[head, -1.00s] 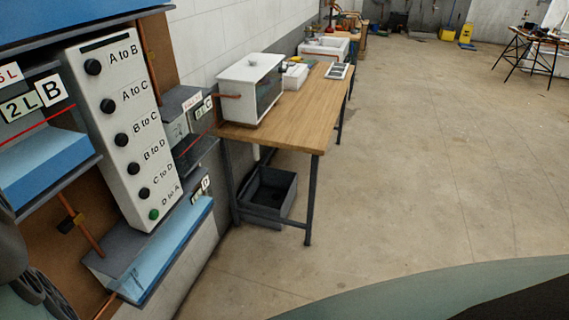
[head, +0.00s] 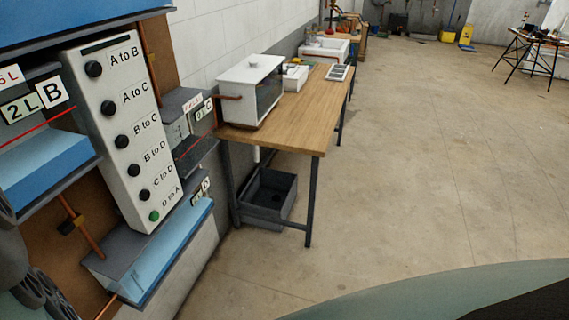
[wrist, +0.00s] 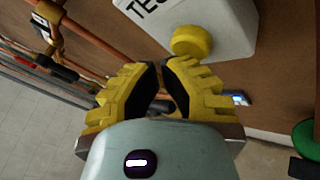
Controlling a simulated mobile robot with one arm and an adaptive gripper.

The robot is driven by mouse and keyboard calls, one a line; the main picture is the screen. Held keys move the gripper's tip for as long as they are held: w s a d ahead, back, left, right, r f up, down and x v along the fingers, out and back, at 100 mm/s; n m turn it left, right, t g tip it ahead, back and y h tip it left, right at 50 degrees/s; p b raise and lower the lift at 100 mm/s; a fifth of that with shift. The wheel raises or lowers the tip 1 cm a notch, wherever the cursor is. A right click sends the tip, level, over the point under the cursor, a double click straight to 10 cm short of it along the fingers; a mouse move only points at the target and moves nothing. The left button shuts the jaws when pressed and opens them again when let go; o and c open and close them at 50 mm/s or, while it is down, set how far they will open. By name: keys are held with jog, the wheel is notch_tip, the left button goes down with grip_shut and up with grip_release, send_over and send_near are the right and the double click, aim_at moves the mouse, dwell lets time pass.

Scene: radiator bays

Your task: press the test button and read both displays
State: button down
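In the wrist view a round yellow button (wrist: 192,42) sits on a white box (wrist: 225,22) with a partly cut-off label reading "TES". My gripper (wrist: 160,66) has yellow fingers with black pads. Its fingertips are drawn together with only a thin gap, and nothing shows between them. The tips are just below and left of the button in the picture; I cannot tell whether they touch it. The gripper is not recognisable in the head view. I cannot make out a readable display in either view.
In the head view a white panel (head: 112,165) has several knobs labelled "A to B" to "D to A"; the lowest knob (head: 154,216) is green. Blue-fronted tanks (head: 45,165) and copper pipes flank it. A wooden table (head: 290,120) stands beyond.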

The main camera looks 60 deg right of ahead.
jog(key=shift+w, duration=0.5)
dwell(0.8)
jog(key=shift+s, duration=0.1)
jog(key=shift+s+d+p, duration=0.25)
jog(key=shift+s+p, duration=0.35)
jog(key=shift+s, duration=0.15)
jog(key=s+p, duration=0.1)
jog(key=s, duration=0.1)
jog(key=s+d+p, duration=0.1)
jog(key=s, duration=0.1)
jog(key=shift+s+d+p, duration=0.15)
jog(key=shift+s+p, duration=0.25)
dwell(0.6)
